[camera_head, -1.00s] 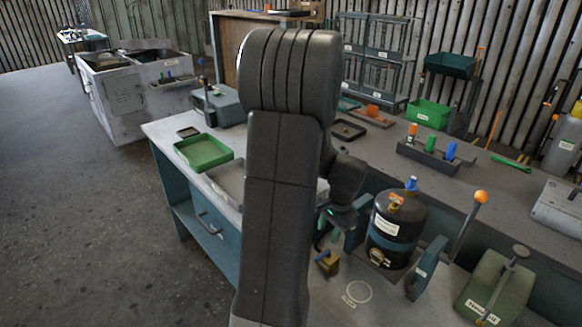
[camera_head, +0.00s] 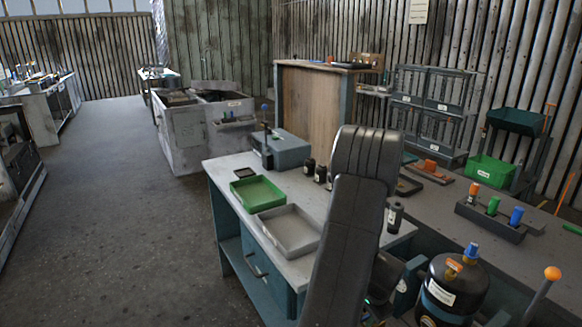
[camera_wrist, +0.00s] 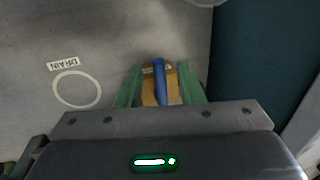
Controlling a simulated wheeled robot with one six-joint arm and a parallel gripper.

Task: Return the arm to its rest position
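My gripper (camera_wrist: 161,84) shows in the wrist view with two green fingers set wide apart. A small brass-coloured block (camera_wrist: 150,92) with a blue lever (camera_wrist: 159,80) shows between and beyond the fingers. It seems to rest on the grey bench, and the fingers look open around its sides; contact is hard to tell. A white ring marked DRAIN (camera_wrist: 77,90) lies to its left. In the head view my arm stands at the lower middle and the gripper is mostly hidden behind it.
A black tank (camera_head: 452,287) stands to the right of my arm, beside an orange-knobbed lever (camera_head: 551,273). Open floor (camera_head: 130,230) spreads at left.

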